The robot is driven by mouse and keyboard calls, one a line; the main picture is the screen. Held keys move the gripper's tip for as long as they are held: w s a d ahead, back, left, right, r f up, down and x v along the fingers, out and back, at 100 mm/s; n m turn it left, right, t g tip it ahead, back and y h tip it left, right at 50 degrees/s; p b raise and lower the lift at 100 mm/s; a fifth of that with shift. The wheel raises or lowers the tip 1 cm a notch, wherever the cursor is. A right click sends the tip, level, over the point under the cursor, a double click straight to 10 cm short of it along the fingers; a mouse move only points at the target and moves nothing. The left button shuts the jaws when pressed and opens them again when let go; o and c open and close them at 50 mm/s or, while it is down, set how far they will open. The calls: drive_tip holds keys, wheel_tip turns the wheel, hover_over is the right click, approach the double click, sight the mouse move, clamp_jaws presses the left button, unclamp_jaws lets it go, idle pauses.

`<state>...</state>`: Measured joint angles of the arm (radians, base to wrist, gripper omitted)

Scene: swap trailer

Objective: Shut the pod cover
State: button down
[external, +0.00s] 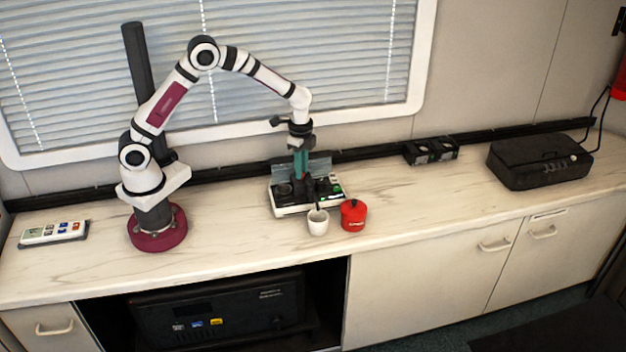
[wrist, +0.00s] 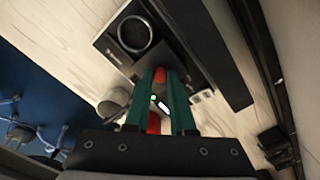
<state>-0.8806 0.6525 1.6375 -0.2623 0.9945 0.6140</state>
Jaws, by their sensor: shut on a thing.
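A low white-and-black unit (external: 292,209) sits mid-counter. A smoky see-through cover (external: 321,164) stands raised along its back edge and looks open. I take this for the pod cover. My gripper (external: 301,178) points down over the unit, in front of the cover, with green fingers close together. In the wrist view my gripper (wrist: 160,75) is shut on a small red piece (wrist: 160,76) between the fingertips; what it belongs to cannot be told. The unit's black top with a round ring (wrist: 134,34) shows beyond the fingers.
A white cup (external: 318,224) and a red lidded pot (external: 353,217) stand close in front of the unit. Black boxes (external: 431,151) and a black case (external: 538,163) are to the right. A white panel (external: 54,233) lies far left. Counter right of the pot is clear.

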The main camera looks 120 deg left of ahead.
drive_tip(key=s+d, duration=0.4)
drive_tip(key=shift+s+d, duration=0.1)
idle(0.3)
drive_tip(key=c, duration=0.8)
unclamp_jaws()
drive_tip(key=shift+o, duration=0.2)
wheel_tip(320, 180, up, 16)
drive_tip(key=shift+f, duration=0.1)
